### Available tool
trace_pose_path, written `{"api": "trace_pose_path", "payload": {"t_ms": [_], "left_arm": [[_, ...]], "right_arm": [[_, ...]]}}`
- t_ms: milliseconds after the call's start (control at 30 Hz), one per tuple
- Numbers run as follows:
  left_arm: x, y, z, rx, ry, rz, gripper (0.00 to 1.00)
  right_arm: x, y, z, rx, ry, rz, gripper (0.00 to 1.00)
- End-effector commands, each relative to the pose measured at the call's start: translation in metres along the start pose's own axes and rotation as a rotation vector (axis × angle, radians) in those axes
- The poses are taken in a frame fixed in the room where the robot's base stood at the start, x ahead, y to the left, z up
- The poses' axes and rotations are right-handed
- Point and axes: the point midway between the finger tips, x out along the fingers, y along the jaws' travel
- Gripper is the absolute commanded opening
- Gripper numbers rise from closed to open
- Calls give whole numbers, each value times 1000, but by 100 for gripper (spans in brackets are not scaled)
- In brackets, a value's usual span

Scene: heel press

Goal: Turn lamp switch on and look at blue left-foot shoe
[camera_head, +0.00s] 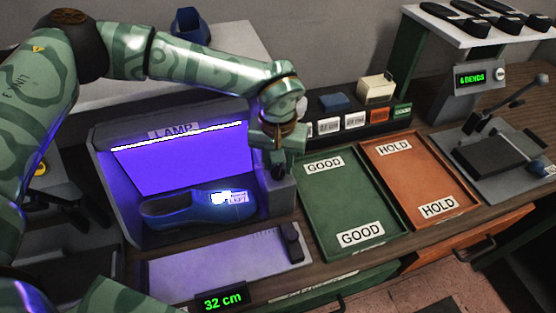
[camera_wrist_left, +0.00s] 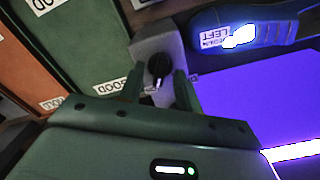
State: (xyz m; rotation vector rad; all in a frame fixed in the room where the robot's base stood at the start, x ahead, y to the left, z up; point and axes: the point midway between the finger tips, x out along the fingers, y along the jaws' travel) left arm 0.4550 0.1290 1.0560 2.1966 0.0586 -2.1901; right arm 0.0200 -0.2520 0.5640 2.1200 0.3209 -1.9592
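The lamp box (camera_head: 118,190) is lit violet inside, with a glowing white tube along its top. The blue shoe (camera_head: 180,207) lies inside it, and its white tag reads LEFT. The shoe also shows at the top right of the left wrist view (camera_wrist_left: 275,28). My left gripper (camera_head: 277,168) points down at the block on the right side of the lamp box. In the left wrist view, my gripper's fingers (camera_wrist_left: 158,84) stand apart on either side of the dark round lamp switch (camera_wrist_left: 158,66). Whether they touch it I cannot tell. My right gripper is not in view.
A green GOOD tray (camera_head: 345,205) and an orange HOLD tray (camera_head: 420,180) lie to the right. A measuring plate (camera_head: 225,264) with a 32 cm display is in front of the lamp. A lever press (camera_head: 495,155) and a shoe rack (camera_head: 480,30) stand farther right.

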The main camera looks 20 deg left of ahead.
Motion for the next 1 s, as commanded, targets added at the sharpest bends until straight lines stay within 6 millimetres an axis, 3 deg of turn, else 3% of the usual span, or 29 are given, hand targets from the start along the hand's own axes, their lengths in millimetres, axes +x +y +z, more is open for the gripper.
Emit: {"api": "trace_pose_path", "payload": {"t_ms": [167, 267, 700, 833, 1000], "left_arm": [[-3, 0, 0, 0, -1, 0, 34], [-15, 0, 0, -1, 1, 0, 34], [-127, 0, -1, 0, 3, 0, 34], [-149, 0, -1, 0, 3, 0, 34], [-162, 0, 0, 0, 0, 0, 34]], "right_arm": [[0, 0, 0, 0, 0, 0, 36], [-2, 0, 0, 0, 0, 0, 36], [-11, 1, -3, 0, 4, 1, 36], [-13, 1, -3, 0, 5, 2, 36], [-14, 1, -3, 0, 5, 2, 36]]}}
